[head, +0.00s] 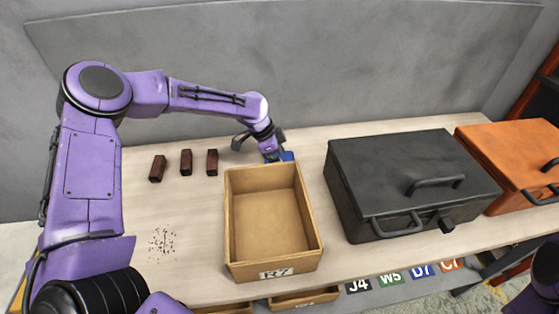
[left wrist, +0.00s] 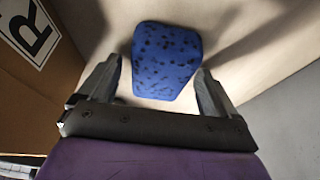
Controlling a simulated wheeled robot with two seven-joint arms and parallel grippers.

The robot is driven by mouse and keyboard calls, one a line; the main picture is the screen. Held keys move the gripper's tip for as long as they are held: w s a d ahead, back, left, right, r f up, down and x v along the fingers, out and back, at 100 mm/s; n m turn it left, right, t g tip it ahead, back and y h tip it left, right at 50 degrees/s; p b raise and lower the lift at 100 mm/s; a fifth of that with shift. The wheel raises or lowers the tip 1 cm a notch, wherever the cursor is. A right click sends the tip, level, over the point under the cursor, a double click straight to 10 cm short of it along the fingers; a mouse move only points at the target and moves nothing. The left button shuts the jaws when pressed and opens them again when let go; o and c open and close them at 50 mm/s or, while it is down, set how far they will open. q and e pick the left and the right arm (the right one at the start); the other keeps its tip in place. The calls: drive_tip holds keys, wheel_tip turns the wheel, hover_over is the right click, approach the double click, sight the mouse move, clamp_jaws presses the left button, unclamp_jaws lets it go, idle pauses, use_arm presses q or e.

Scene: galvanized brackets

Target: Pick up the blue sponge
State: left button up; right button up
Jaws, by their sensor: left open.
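The blue sponge (head: 288,156) lies on the workbench just behind the wooden box, partly hidden by my left gripper (head: 273,155). In the left wrist view the sponge (left wrist: 167,58) is blue with dark speckles. There my left gripper (left wrist: 158,75) is open, with one finger on either side of the sponge's near part. A narrow gap shows between the sponge and each finger, and most of the sponge extends beyond the fingertips. My right gripper is out of view.
The empty wooden box (head: 272,271), labelled R7, stands close in front of the sponge. Several dark brown blocks (head: 186,162) stand to the left. A black lidded case (head: 400,180) and an orange one (head: 510,155) are to the right. A grey wall (head: 300,70) rises behind.

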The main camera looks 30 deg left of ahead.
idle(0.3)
use_arm(q)
drive_tip(key=c, duration=1)
drive_tip(key=shift+c, duration=0.2)
wheel_tip(320, 180, up, 10)
drive_tip(key=shift+r, duration=0.1)
drive_tip(key=shift+o, duration=0.5)
drive_tip(key=shift+r, duration=0.1)
